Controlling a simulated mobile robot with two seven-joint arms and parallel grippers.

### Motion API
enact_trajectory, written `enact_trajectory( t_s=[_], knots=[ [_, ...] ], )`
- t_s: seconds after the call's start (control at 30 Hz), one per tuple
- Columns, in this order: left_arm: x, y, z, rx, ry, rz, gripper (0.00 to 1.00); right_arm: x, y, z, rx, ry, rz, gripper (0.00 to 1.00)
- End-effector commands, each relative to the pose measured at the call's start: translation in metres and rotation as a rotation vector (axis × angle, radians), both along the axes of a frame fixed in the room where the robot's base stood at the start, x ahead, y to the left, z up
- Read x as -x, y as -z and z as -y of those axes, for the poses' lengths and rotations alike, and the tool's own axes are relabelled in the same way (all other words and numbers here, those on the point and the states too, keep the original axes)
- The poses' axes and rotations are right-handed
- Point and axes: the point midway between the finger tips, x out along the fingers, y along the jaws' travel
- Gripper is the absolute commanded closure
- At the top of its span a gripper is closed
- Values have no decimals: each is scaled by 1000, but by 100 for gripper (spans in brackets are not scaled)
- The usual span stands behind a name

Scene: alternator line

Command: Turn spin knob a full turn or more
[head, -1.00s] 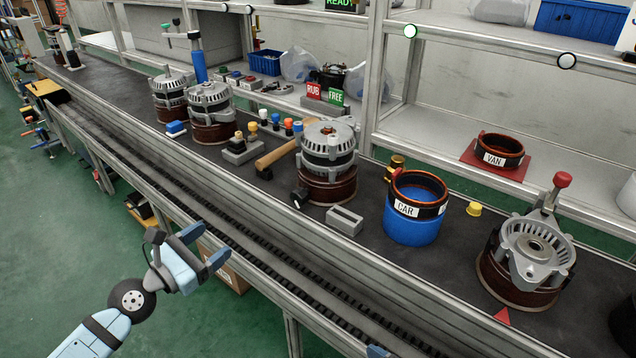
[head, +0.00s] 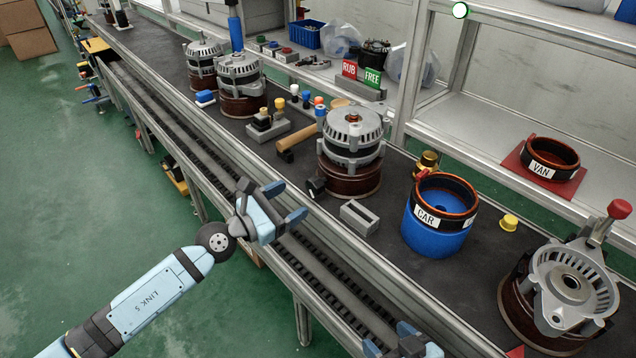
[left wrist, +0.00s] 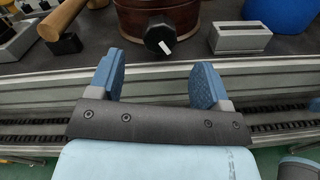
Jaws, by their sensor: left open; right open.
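The spin knob (head: 316,187) is a small black knob at the front of a round brown base (head: 350,178) under a grey alternator (head: 354,135). In the left wrist view the knob (left wrist: 158,36) is dark and faceted with a white mark, slightly tilted. My left gripper (head: 284,201) is open and empty at the conveyor's front edge, short of the knob. In the left wrist view the knob shows beyond and between the two blue fingers (left wrist: 159,78), not touching them. My right gripper (head: 402,348) is open at the bottom edge, partly cut off.
A grey slotted block (head: 359,217) stands right of the knob. A wooden-handled mallet (head: 298,138) lies to its left. A blue CAR container (head: 432,235) and another alternator housing (head: 570,285) stand further right. The metal rail and roller track (head: 335,285) run along the front.

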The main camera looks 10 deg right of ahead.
Motion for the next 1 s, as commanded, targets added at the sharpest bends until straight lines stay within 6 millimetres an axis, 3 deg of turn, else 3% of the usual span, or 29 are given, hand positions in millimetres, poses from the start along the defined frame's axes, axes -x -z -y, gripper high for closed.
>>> enact_trajectory(
  t_s=[0.2, 0.4, 0.8, 0.83, 1.0],
  knots=[
    [-25, 0, 40, 2, 0, 1, 29, 0, 2, -1, -4, 0, 5, 28],
    [-38, 0, 62, 1, 0, 1, 29, 0, 2, -2, -11, -2, 10, 28],
    [-43, 0, 69, 0, -1, 0, 29, 0, 1, -2, -14, -3, 12, 28],
    [-43, 0, 69, 0, -1, 0, 31, 0, 1, -2, -14, -3, 12, 28],
    [-43, 0, 69, 0, -1, 0, 70, 0, 1, -2, -14, -3, 12, 28]
  ],
)
